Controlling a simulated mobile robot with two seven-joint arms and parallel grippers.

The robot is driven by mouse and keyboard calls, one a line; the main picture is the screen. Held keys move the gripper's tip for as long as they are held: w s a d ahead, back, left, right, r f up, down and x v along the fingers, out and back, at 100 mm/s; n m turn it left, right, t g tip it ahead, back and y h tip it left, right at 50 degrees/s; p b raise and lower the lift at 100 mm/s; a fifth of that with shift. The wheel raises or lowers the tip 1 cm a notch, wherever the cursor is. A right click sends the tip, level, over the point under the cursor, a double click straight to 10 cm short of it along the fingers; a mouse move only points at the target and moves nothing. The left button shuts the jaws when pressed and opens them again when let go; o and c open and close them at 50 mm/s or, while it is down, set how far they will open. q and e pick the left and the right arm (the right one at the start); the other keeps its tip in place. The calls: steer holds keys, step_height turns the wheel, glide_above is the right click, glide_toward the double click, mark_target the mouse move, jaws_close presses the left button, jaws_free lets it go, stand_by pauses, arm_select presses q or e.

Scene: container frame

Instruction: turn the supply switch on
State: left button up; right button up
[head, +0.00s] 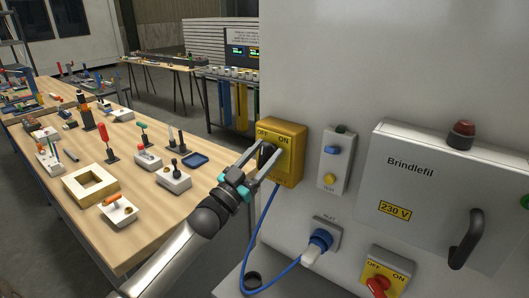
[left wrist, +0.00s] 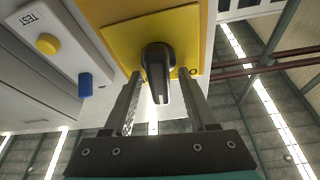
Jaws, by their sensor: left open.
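A yellow switch box (head: 291,160) with OFF and ON marks and a black knob (head: 267,148) is on the grey panel. My left gripper (head: 264,160) is at this switch, open, with one finger on each side of the knob. In the left wrist view the black knob (left wrist: 158,68) stands out from the yellow plate (left wrist: 120,40) between the two finger ends (left wrist: 160,88). Gaps show beside the knob, and I see no clear grip on it. The fingers partly hide the knob in the head view. My right gripper is not in view.
Right of the switch are a TEST button box (head: 336,160), a blue plug (head: 320,240) with a cable, a Brindlefil cabinet (head: 440,190) and another yellow switch with a red knob (head: 378,285). A wooden table (head: 150,205) with several parts stands left.

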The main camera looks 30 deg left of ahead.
arm_select(q)
jaws_close()
stand_by(0.5)
